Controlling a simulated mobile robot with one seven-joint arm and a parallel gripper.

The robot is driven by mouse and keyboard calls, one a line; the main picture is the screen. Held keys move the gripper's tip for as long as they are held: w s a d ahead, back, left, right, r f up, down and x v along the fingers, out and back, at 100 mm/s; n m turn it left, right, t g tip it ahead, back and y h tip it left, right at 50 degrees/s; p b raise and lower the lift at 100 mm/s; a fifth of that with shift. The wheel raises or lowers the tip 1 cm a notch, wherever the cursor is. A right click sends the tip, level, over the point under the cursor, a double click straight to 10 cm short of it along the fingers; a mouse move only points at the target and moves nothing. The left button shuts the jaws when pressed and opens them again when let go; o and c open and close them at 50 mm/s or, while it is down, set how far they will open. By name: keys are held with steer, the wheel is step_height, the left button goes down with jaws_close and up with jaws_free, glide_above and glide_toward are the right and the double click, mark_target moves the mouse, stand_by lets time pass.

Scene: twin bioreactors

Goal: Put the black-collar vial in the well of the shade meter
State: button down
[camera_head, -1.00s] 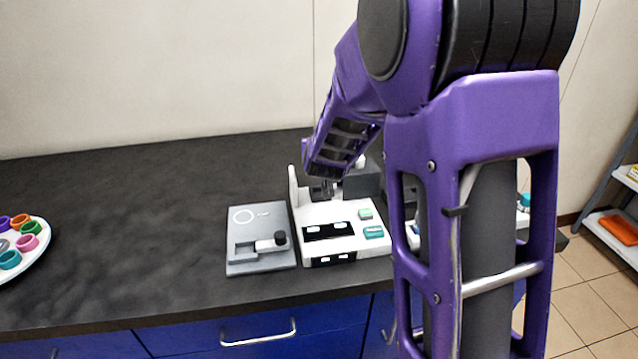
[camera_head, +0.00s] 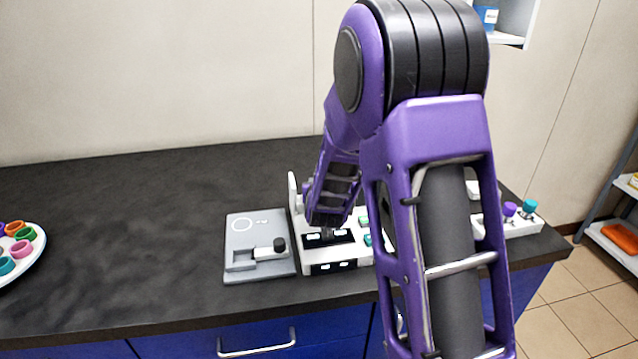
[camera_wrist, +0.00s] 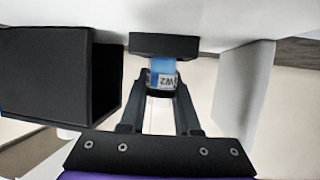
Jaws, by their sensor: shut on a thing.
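My gripper (camera_wrist: 162,82) is shut on a small vial (camera_wrist: 162,66) with a blue-and-white label reading W2, seen in the wrist view. A dark band shows at the fingertips, but its collar is hard to make out. A black block (camera_wrist: 165,45) lies just beyond the vial; I cannot tell whether they touch. In the head view my gripper (camera_head: 326,231) is small and dark over the white device with black display windows (camera_head: 345,254), which looks like the shade meter. My arm hides part of it, and its well cannot be made out. The vial is hidden there.
A grey plate device (camera_head: 258,224) with a black knob (camera_head: 279,244) stands left of the meter. A white rack (camera_head: 522,226) with purple- and teal-topped pieces is at right. A round white tray (camera_head: 38,245) of coloured cups is far left. The counter (camera_head: 140,220) between is clear.

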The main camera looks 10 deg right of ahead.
steer(key=shift+s+f+b, duration=0.25)
steer(key=shift+f+b, duration=0.25)
steer(key=shift+f, duration=0.15)
steer(key=c, duration=0.6)
jaws_free()
steer(key=shift+s+f, duration=0.1)
steer(key=shift+f, duration=0.05)
steer(key=shift+r+p, duration=0.75)
steer(key=shift+p, duration=0.15)
steer(key=v, duration=1.1)
steer(key=shift+s+r+p, duration=0.15)
steer(key=shift+r+p, duration=0.15)
steer(key=shift+p, duration=0.05)
